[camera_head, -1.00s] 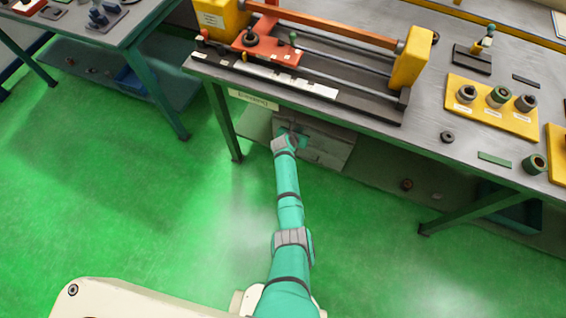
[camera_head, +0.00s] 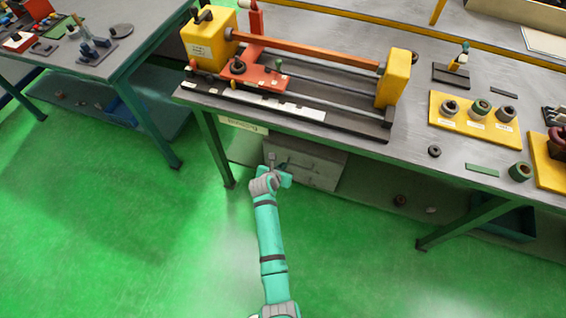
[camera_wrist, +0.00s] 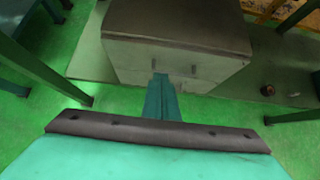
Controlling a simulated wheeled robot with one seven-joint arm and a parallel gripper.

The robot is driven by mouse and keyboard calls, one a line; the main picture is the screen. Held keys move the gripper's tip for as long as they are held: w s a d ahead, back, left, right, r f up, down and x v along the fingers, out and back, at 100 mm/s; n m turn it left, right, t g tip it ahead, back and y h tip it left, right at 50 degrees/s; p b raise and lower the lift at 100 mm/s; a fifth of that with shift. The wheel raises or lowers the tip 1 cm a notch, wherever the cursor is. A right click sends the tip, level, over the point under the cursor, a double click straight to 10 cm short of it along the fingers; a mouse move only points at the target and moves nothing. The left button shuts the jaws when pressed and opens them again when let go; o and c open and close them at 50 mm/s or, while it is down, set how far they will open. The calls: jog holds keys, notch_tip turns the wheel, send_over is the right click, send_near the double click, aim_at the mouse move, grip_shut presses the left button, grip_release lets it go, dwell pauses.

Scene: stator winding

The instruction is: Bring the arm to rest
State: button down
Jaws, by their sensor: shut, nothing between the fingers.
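My arm reaches forward over the green floor in the head view, below the front edge of the workbench. My gripper (camera_head: 272,158) is at its far end, small and partly hidden by the wrist. In the wrist view my gripper (camera_wrist: 161,80) shows as closed teal fingers with nothing between them. It points toward a grey drawer cabinet (camera_wrist: 180,45) under the bench, apparently without touching it. The same cabinet (camera_head: 318,168) shows behind the gripper in the head view.
The workbench (camera_head: 350,138) carries a winding machine with a red carriage (camera_head: 250,68) and yellow end blocks. A yellow plate (camera_head: 440,122) with several ring parts lies to the right. A second table (camera_head: 130,45) stands at left. Open green floor (camera_head: 120,230) surrounds my arm.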

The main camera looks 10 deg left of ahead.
jog(key=shift+s+a+r, duration=0.1)
jog(key=shift+r, duration=0.05)
jog(key=shift+s, duration=0.1)
jog(key=s+a+r+m+t+y, duration=0.1)
jog(key=s+r+m+t+y, duration=0.15)
jog(key=s+m, duration=1.8)
jog(key=s+d+r+m+t, duration=0.1)
jog(key=s+d+r+m, duration=0.2)
jog(key=s+r, duration=0.4)
jog(key=s+d+r+m+t, duration=0.1)
jog(key=s+d+r+m, duration=0.3)
jog(key=s+r+m, duration=0.2)
jog(key=s+d+r+m+t, duration=0.1)
jog(key=s+d+r+m, duration=0.2)
jog(key=s+r, duration=0.6)
jog(key=shift+s+d+r+m+t+h, duration=0.4)
jog(key=shift+s+m, duration=0.35)
jog(key=shift+s, duration=0.3)
jog(key=shift+f, duration=0.1)
